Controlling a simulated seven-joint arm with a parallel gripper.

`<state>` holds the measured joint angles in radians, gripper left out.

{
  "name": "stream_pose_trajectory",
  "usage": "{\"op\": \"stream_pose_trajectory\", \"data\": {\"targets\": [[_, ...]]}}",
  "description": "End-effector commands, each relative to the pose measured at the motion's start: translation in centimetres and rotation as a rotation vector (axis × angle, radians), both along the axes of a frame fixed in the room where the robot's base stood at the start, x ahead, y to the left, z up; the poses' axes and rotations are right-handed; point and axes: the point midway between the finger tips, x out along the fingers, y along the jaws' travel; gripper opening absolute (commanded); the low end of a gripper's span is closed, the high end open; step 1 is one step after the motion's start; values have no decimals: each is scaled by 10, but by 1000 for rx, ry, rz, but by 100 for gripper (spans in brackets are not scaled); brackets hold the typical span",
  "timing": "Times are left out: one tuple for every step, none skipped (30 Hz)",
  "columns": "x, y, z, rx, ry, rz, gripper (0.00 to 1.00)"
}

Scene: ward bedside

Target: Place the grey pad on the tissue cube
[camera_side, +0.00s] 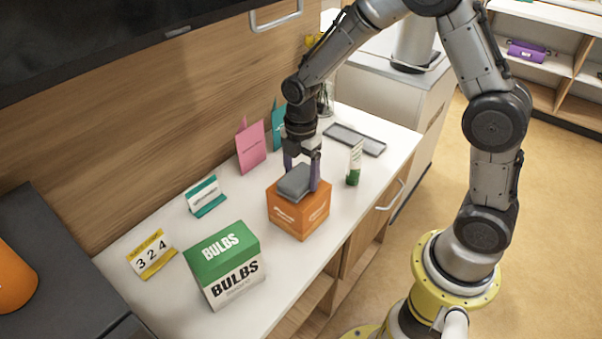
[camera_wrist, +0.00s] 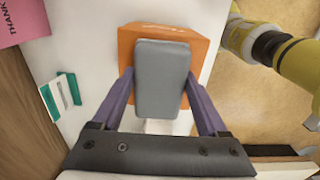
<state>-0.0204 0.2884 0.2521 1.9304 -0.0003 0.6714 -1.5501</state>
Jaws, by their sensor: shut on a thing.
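The grey pad (camera_side: 295,182) is a small rounded block at the top of the orange tissue cube (camera_side: 300,214). My gripper (camera_side: 301,181) points down with its purple fingers on either side of the pad, shut on it. In the wrist view the grey pad (camera_wrist: 161,78) lies between the two fingertips (camera_wrist: 160,84), with the orange tissue cube (camera_wrist: 125,50) beneath it. The pad overlaps the cube's top and reaches past its near edge in that view. I cannot tell whether the pad touches the cube's top.
A green and white bulbs box (camera_side: 225,262) stands left of the cube, with a number sign (camera_side: 152,254) and a teal card holder (camera_side: 205,196) behind. A white and green tube (camera_side: 354,164) stands close on the right. A grey tray (camera_side: 354,140) and pink card (camera_side: 251,147) are farther back.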

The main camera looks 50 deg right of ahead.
Motion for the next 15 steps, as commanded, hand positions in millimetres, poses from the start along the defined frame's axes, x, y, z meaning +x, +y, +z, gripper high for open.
{"op": "stream_pose_trajectory", "data": {"targets": [[0, 0, 0, 0, -1, 0, 22], [0, 0, 0, 0, -1, 0, 22], [0, 0, 0, 0, -1, 0, 22], [0, 0, 0, 0, -1, 0, 22], [0, 0, 0, 0, -1, 0, 22], [0, 0, 0, 0, -1, 0, 22], [0, 0, 0, 0, 0, 0, 22], [0, 0, -1, 0, 0, 0, 22], [0, 0, -2, 0, -1, 0, 22], [0, 0, -3, 0, -1, 0, 22], [0, 0, -3, 0, -1, 0, 78], [0, 0, -3, 0, -2, 0, 85], [0, 0, -3, 0, -2, 0, 91], [0, 0, -3, 0, -2, 0, 96], [0, 0, -3, 0, -1, 0, 100]]}}
